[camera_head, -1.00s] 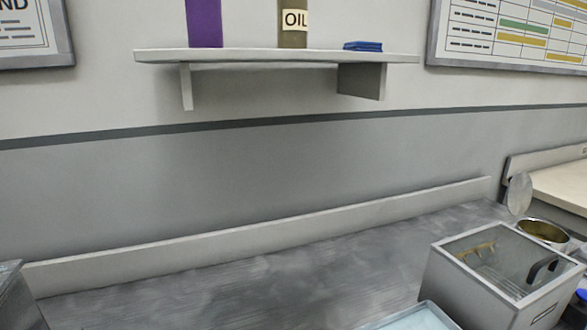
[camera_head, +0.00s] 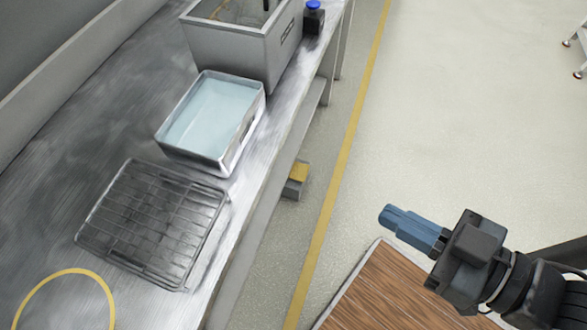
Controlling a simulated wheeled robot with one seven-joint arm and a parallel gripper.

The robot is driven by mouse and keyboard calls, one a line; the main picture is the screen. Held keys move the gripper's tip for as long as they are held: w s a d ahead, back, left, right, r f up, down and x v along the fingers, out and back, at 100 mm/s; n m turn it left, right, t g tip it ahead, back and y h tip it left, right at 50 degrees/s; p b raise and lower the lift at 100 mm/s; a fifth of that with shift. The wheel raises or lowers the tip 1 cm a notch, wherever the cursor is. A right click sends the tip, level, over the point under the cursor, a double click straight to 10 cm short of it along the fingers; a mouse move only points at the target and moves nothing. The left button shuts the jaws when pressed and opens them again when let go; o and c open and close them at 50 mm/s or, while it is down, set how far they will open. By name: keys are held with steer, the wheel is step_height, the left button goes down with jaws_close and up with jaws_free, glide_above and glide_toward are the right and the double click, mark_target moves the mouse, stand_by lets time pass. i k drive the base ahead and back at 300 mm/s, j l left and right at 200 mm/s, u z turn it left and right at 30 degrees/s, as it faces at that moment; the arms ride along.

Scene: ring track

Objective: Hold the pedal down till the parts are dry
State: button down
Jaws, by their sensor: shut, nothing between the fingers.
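A small pedal with a yellow top and grey base (camera_head: 297,180) sits low beneath the front edge of the bench, partly in its shade. I cannot tell whether it is pressed. My gripper (camera_head: 390,216), with blue fingers, is shut and empty over the floor side, to the right of the pedal in the picture and apart from it. A grey open box (camera_head: 240,50) stands on the bench at the top, cut off by the frame. A brownish thing and a dark thing show inside it; I cannot make out any parts clearly.
On the metal bench (camera_head: 125,120) are a tray of pale blue liquid (camera_head: 208,118), a wire rack (camera_head: 155,225) and a yellow ring marking (camera_head: 65,273). A dark bottle with a blue cap (camera_head: 313,15) stands by the box.

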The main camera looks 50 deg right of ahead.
mark_target(299, 171)
steer(key=u, duration=0.4)
steer(key=l+u, duration=1.1)
steer(key=k+l, duration=0.1)
steer(key=l, duration=0.3)
steer(key=k+l+u, duration=0.1)
steer(key=l, duration=0.25)
steer(key=k+l+u, duration=0.1)
steer(key=l, duration=0.3)
steer(key=k+l, duration=0.2)
steer(key=l, duration=0.15)
